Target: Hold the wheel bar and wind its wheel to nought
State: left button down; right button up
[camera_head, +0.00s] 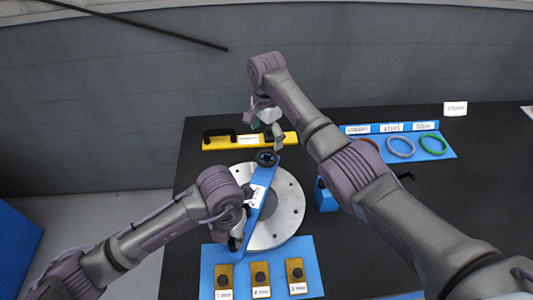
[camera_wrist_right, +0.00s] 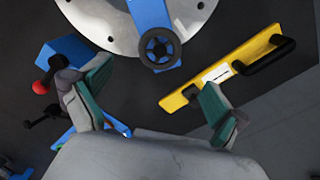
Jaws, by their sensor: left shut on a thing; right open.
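The blue wheel bar (camera_head: 267,200) lies slantwise across the round grey flanged disc (camera_head: 289,205). Its black wheel (camera_head: 266,158) is at the far end, and the wheel also shows in the right wrist view (camera_wrist_right: 160,48). My left gripper (camera_head: 238,238) is shut on the near end of the wheel bar; its fingertips are partly hidden by its own body. My right gripper (camera_head: 272,138) is open near the wheel. In the right wrist view its two teal-padded fingers (camera_wrist_right: 156,100) are spread wide with nothing between them, and the wheel lies beyond them, apart from both.
A yellow bar (camera_head: 220,143) with a black handle lies behind the disc. A blue block (camera_head: 325,197) stands to the right. A blue board (camera_head: 440,154) holds rings at the back right. A blue mat (camera_head: 313,265) with yellow blocks lies in front.

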aim_at(267, 157)
notch_tip(267, 157, down, 8)
jog(key=shift+f, duration=0.1)
dwell(0.4)
jog(key=c, duration=1.1)
jog(key=shift+c, duration=0.2)
